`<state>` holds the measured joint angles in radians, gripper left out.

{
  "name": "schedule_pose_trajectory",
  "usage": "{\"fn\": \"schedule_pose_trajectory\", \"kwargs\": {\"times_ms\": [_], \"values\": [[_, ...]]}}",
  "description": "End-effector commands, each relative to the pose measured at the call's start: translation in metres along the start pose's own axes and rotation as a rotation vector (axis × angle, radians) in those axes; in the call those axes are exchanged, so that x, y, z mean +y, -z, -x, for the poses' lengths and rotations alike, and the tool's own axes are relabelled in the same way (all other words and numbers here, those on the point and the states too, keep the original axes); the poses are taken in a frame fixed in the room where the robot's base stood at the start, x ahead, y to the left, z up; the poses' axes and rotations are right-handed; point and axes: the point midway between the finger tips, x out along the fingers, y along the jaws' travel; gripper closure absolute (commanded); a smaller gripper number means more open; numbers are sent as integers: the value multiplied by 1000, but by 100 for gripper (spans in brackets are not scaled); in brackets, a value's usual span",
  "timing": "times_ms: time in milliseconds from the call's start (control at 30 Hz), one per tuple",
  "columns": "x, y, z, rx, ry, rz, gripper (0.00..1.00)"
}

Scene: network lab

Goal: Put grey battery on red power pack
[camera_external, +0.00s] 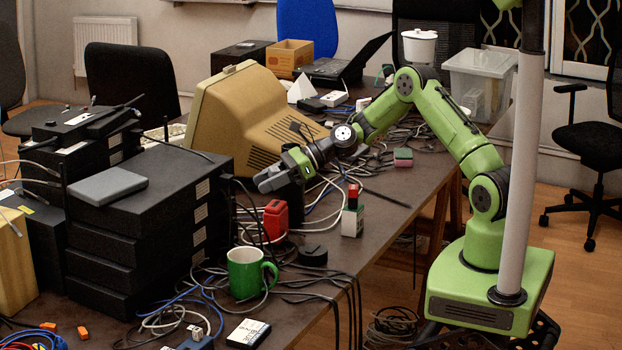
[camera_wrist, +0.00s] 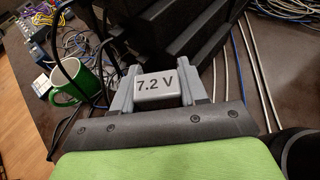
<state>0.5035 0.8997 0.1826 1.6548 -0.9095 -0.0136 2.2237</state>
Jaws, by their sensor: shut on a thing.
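My gripper (camera_external: 267,181) is shut on the grey battery (camera_wrist: 156,84), which is marked "7.2 V" and sits between its two fingers in the wrist view. In the external view the gripper is raised above the table beside the cream monitor, and the battery cannot be told apart from the grey fingers. A red block (camera_external: 276,219), which looks like the red power pack, stands on the table below the gripper. The gripper appears apart from it. The red block cannot be made out in the wrist view.
A green mug (camera_external: 250,272) stands in front of the red block. Stacked black boxes (camera_external: 135,235) rise at the left, and the monitor (camera_external: 235,110) stands behind. A small red, white and green stack (camera_external: 352,215) is to the right. Loose cables cover much of the table.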

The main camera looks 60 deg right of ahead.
Motion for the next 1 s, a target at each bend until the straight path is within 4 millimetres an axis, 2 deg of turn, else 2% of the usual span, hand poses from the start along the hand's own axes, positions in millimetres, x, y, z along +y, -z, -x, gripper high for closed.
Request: {"fn": "schedule_pose_trajectory", "kwargs": {"times_ms": [200,533,567,700,1000], "values": [[0,34,-15,-1,-1,1,90],[0,35,-15,-1,0,1,90],[0,35,-15,-1,0,1,53],[0,35,-15,0,0,1,32],[0,32,-13,-1,0,3,32]]}}
